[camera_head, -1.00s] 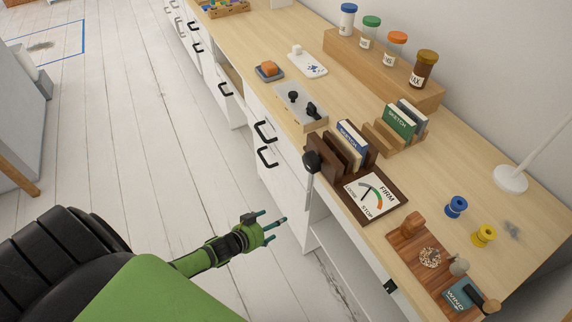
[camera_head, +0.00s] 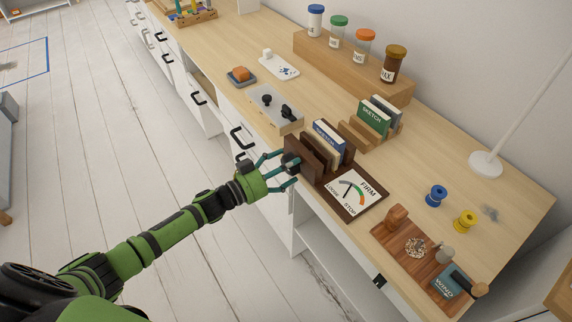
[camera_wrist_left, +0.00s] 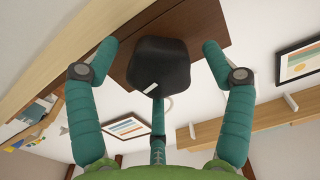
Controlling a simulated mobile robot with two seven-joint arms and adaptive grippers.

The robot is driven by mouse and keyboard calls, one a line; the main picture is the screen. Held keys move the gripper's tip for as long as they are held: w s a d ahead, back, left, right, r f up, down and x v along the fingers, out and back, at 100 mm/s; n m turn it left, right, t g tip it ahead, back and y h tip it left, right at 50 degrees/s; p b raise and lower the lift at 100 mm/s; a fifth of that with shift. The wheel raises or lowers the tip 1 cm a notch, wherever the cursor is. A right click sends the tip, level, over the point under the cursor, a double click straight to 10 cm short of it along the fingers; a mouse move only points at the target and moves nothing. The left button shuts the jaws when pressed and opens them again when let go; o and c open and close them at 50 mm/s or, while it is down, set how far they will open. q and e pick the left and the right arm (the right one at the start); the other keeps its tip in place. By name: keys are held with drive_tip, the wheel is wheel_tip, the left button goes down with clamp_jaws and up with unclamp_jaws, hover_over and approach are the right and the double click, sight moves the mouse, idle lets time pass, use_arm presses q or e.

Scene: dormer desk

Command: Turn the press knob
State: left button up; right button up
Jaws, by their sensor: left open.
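The brown book press (camera_head: 318,165) stands at the front edge of the desk with its boards upright. Its black knob (camera_head: 290,161) is on the side facing my arm. A dial plate (camera_head: 352,190) marked LOOSE, FIRM and STOP lies on the press base. My left gripper (camera_head: 284,170) is open, with its teal fingers around the knob. In the left wrist view the knob (camera_wrist_left: 160,68), with a pale mark, sits between the spread fingers (camera_wrist_left: 160,60), with gaps on both sides. My right gripper is out of view.
A board with black knobs (camera_head: 275,107) and a wooden book rack (camera_head: 368,130) stand near the press. A wooden tray (camera_head: 405,237) with a WIND block is to the right. Drawer handles (camera_head: 243,138) stick out below the desk edge.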

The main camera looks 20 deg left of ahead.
use_arm(q)
drive_tip(key=c, duration=1.2)
drive_tip(key=shift+w+r, duration=0.1)
drive_tip(key=shift+m, duration=0.4)
drive_tip(key=m, duration=0.3)
drive_tip(key=m+b, duration=0.1)
drive_tip(key=m, duration=0.4)
drive_tip(key=shift+d+m+b, duration=0.1)
drive_tip(key=shift+m+b, duration=0.2)
drive_tip(key=shift+m, duration=0.1)
